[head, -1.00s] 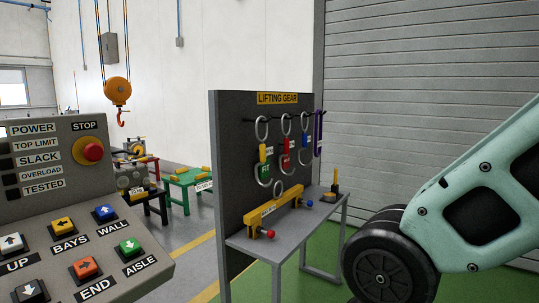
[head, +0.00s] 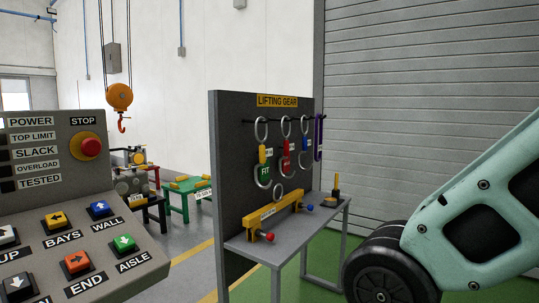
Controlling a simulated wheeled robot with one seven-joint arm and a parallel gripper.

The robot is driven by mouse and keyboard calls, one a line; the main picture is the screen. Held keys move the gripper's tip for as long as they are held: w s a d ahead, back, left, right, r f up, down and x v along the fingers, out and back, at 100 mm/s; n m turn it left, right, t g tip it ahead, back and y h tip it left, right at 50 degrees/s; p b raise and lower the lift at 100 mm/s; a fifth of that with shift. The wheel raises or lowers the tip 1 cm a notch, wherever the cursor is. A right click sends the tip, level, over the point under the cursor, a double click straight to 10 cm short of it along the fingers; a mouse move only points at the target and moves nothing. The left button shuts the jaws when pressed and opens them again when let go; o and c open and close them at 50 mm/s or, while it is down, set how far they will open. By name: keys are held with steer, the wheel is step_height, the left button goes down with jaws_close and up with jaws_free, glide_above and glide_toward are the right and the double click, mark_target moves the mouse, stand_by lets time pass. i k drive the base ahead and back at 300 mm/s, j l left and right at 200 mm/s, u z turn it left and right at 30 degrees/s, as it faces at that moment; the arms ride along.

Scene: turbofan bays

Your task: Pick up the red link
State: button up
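The red link (head: 287,147) hangs from the rail of the dark lifting gear board in the head view. It has a silver ring at its top and its lower part is partly hidden by a tag. A link with a yellow middle (head: 262,154) hangs to its left, and a blue-marked link (head: 304,142) hangs to its right. My arm shows at the right edge, but my gripper is out of view.
A control panel (head: 70,215) fills the left foreground. An orange crane hook (head: 120,98) hangs behind. Green floor (head: 325,262) lies around the bench.

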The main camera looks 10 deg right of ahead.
mark_target(288, 147)
steer(key=i+l, duration=0.3)
steer(key=l, duration=0.15)
steer(key=i+l, duration=0.35)
steer(key=l, duration=0.15)
steer(key=i+l, duration=0.3)
steer(key=l, duration=0.15)
steer(key=i+j+z, duration=0.1)
steer(key=i, duration=0.45)
steer(key=i+j, duration=0.25)
steer(key=i, duration=0.3)
steer(key=z, duration=0.05)
